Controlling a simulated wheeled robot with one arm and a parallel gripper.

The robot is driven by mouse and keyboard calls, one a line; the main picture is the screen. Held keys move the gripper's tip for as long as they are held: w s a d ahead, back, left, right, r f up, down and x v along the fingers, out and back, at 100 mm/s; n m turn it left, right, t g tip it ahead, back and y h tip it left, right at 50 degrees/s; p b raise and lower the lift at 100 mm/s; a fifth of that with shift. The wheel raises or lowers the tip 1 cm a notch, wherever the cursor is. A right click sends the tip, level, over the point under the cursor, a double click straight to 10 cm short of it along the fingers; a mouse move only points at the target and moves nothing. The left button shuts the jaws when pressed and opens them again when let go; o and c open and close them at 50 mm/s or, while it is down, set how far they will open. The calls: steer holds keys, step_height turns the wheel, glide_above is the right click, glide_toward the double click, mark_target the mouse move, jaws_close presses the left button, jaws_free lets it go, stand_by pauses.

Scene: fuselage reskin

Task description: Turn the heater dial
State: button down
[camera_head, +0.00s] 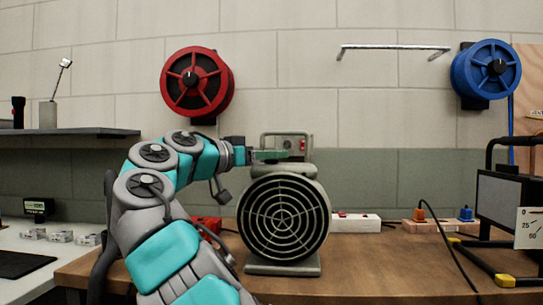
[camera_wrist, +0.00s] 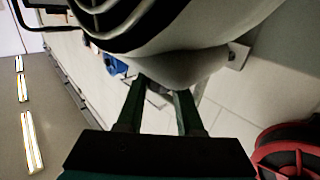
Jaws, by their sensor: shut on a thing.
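The heater (camera_head: 283,220) is a grey-green drum with a round grille, standing upright on the wooden bench. A control box with a carry handle rises on its top. My gripper (camera_head: 284,155) reaches in from the left at the height of that box. In the wrist view its two dark fingers (camera_wrist: 158,92) sit a little apart, tips against the pale grey heater housing (camera_wrist: 175,65). The gripper is shut on a small part there, taken as the heater dial. The dial itself is hidden by the fingertips, so its setting cannot be read.
The wooden bench (camera_head: 370,285) also holds a white power strip (camera_head: 357,222), a strip with orange and blue plugs (camera_head: 440,226) and a black-framed work lamp (camera_head: 507,205). A red reel (camera_head: 197,82) and a blue reel (camera_head: 486,70) hang on the wall.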

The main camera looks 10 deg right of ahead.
steer(key=shift+f+t+b, duration=0.15)
steer(key=shift+t+b, duration=0.15)
steer(key=shift+b, duration=0.55)
steer(key=n+t+b, duration=0.1)
steer(key=b, duration=0.1)
steer(key=n+t+y+b, duration=0.1)
steer(key=b, duration=0.1)
steer(key=shift+s+f+y, duration=0.1)
steer(key=shift+f+y, duration=0.2)
steer(key=n+t+y+b, duration=0.2)
steer(key=t+b, duration=0.1)
steer(key=b, duration=0.1)
steer(key=shift+r+n+y, duration=0.1)
steer(key=shift+n+y, duration=0.2)
steer(key=shift+y, duration=0.1)
steer(key=n+t+y, duration=0.1)
steer(key=n+t+y+b, duration=0.1)
steer(key=y, duration=0.1)
steer(key=shift+r+n+y, duration=0.3)
steer(key=shift+r, duration=0.05)
steer(key=shift+r+n+t+y+p, duration=0.1)
steer(key=shift+n+t+y+p, duration=0.4)
steer(key=shift+n+y, duration=0.55)
steer(key=shift+r+n+t+y+p, duration=0.1)
steer(key=shift+n+t+y+p, duration=0.45)
steer(key=shift+y, duration=0.9)
steer(key=shift+f, duration=0.1)
steer(key=shift+f+n+y, duration=0.1)
steer(key=shift+n+y, duration=0.3)
steer(key=shift+y, duration=0.1)
